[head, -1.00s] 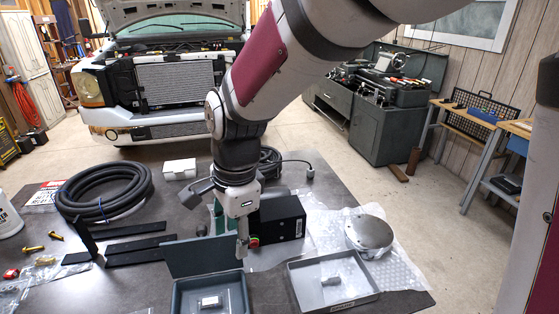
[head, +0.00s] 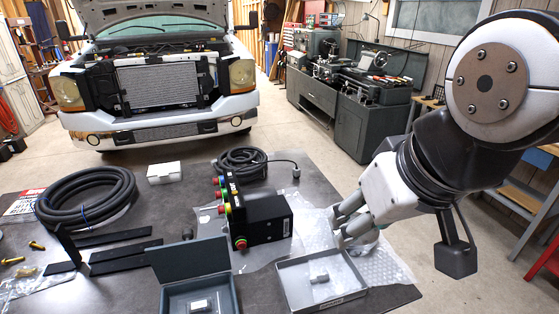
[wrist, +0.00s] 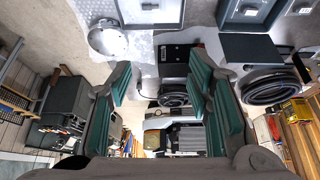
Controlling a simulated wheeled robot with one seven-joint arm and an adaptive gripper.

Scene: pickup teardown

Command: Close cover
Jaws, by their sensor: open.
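A grey metal box (head: 232,301) stands at the front of the dark table, with a small part inside. Its cover (head: 190,258) is open and raised at the back edge. The cover also shows as a dark panel in the wrist view (wrist: 250,47), beside the box (wrist: 272,25). My gripper (head: 343,226) is to the right of the box, above the table beyond an open tray. In the wrist view my gripper (wrist: 158,75) has its green-padded fingers spread wide, with nothing between them. It does not touch the cover.
An open grey tray (head: 362,293) with a small part sits right of the box. A black control box (head: 268,220) with coloured buttons stands behind. A round metal part (wrist: 108,40) lies near the tray. Hoses (head: 85,198), black bars and a white box (head: 164,172) occupy the table's left and back.

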